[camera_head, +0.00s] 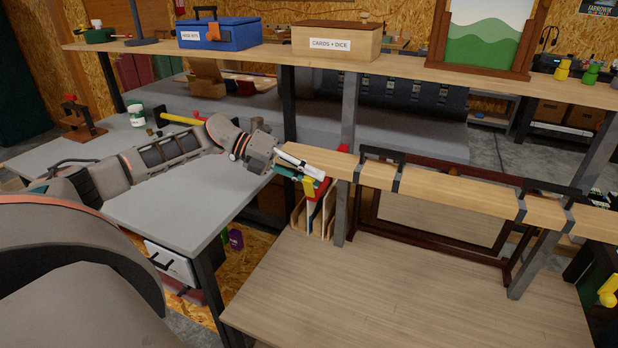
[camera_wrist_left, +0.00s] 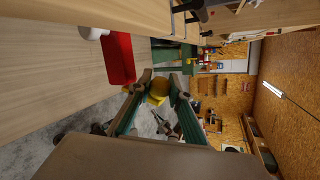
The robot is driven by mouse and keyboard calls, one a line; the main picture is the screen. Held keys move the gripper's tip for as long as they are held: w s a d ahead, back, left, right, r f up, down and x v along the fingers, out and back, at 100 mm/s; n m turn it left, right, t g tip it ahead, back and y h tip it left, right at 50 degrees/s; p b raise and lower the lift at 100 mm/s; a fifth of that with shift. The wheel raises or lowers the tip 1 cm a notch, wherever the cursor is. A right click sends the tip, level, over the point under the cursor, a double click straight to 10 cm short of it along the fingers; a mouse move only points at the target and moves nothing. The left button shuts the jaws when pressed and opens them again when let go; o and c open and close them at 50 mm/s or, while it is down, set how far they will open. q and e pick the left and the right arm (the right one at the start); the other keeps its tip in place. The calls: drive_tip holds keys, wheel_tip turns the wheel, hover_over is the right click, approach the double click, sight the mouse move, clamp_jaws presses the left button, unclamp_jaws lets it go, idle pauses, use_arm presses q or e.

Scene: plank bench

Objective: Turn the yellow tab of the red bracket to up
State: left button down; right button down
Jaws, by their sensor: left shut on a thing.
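The red bracket (camera_head: 322,187) sits at the left end of the raised wooden plank (camera_head: 445,195), against its near side. The wrist view shows it as a red block (camera_wrist_left: 118,58) beside the plank. Its yellow tab (camera_head: 309,186) is on the bracket's left side in the head view; which way it points is hard to tell. My left gripper (camera_head: 302,172) reaches in from the left and is shut on the yellow tab, which shows between the fingertips in the left wrist view (camera_wrist_left: 157,88). The fingers partly hide the bracket. My right gripper is in neither view.
The grey bench (camera_head: 170,205) lies under my left arm. Black handles (camera_head: 382,155) stand on the plank. A slotted wooden rack (camera_head: 298,215) stands below the bracket. The lower wooden tabletop (camera_head: 400,300) is clear in front. A shelf with boxes (camera_head: 335,42) runs above and behind.

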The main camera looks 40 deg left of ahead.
use_arm(q)
drive_tip(key=shift+w+a+n+g+p, duration=0.1)
drive_tip(key=shift+w+n+g+p, duration=0.3)
drive_tip(key=shift+w+n, duration=0.1)
idle(0.3)
drive_tip(key=c, duration=1.8)
unclamp_jaws()
drive_tip(key=shift+f, duration=0.1)
drive_tip(key=shift+v, duration=4.05)
